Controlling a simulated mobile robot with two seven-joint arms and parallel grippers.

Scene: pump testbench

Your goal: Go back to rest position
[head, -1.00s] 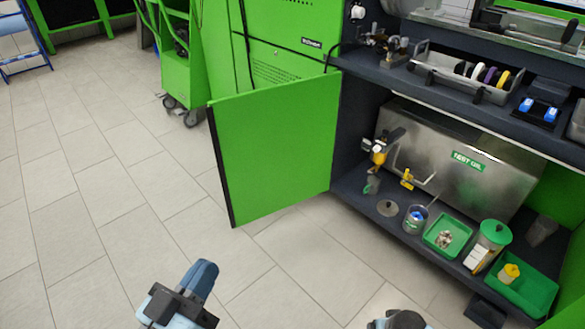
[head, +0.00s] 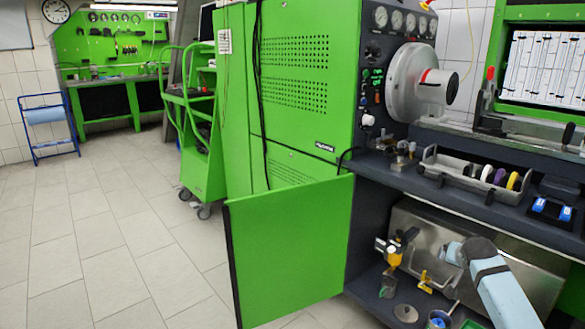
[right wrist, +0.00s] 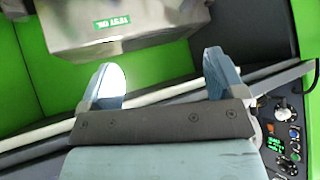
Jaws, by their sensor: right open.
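My right arm (head: 490,275) comes in from the bottom right of the head view, raised in front of the lower shelf. It hides part of the steel test oil tank (head: 418,218). In the right wrist view my right gripper (right wrist: 163,80) is open, its two blue-grey fingers spread with nothing between them. The tank (right wrist: 150,45) with its green label lies beyond the fingers there. My left gripper is not in view.
The green cabinet door (head: 290,250) stands open to the left of the shelf. The worktop holds a grey tray (head: 470,178) with coloured rings. A green cart (head: 200,150) stands behind. The tiled floor (head: 90,240) at the left is clear.

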